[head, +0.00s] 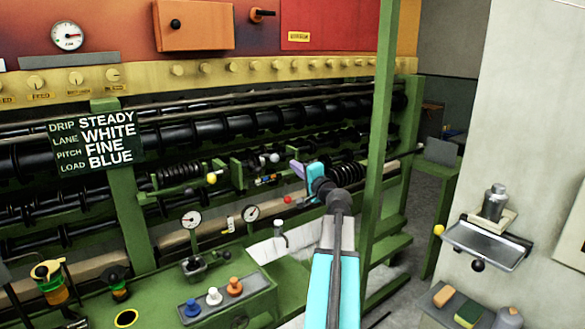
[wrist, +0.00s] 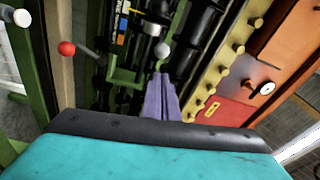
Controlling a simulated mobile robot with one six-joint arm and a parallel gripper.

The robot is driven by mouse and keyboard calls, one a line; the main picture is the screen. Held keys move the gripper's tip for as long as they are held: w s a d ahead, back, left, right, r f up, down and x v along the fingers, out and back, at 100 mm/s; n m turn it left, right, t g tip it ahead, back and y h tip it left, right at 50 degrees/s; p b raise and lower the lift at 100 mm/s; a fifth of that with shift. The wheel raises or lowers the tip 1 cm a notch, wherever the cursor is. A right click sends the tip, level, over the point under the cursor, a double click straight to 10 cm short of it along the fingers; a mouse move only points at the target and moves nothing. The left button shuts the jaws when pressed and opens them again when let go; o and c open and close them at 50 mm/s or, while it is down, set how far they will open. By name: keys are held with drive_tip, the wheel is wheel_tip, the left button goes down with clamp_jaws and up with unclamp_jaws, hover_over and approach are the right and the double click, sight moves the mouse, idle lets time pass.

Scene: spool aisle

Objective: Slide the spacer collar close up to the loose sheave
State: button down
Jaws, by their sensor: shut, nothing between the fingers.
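My gripper (head: 297,167) has purple fingers held together with nothing between them, in front of the machine's middle shafts. In the wrist view the fingers (wrist: 159,78) point toward a grey ball knob (wrist: 162,50), which appears just beyond their tips; I cannot tell whether they touch. The same grey knob (head: 273,158) shows left of the fingers in the head view, near green brackets (head: 237,172) on the shaft. I cannot tell the spacer collar and the loose sheave apart with certainty among the small dark parts there; my wrist hides part of the shaft.
A yellow knob (head: 212,179) and a red knob (head: 287,199) stick out nearby; the red one also shows in the wrist view (wrist: 67,48). A green post (head: 378,130) stands right of my arm. A sign (head: 97,140) hangs left.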

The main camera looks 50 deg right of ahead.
drive_tip(key=shift+s+a, duration=0.25)
drive_tip(key=shift+s, duration=0.2)
drive_tip(key=c, duration=2)
unclamp_jaws()
drive_tip(key=shift+f, duration=0.1)
drive_tip(key=shift+c, duration=0.2)
drive_tip(key=o, duration=0.6)
drive_tip(key=shift+w+a+n, duration=0.1)
drive_tip(key=shift+a+n, duration=0.05)
drive_tip(key=shift+n, duration=0.35)
drive_tip(key=n+y, duration=0.2)
drive_tip(key=n, duration=0.3)
drive_tip(key=s+n+y+b, duration=0.1)
drive_tip(key=n+y, duration=0.1)
drive_tip(key=n, duration=0.4)
drive_tip(key=s+d+n+t+y, duration=0.1)
drive_tip(key=n+y, duration=0.1)
drive_tip(key=n, duration=0.3)
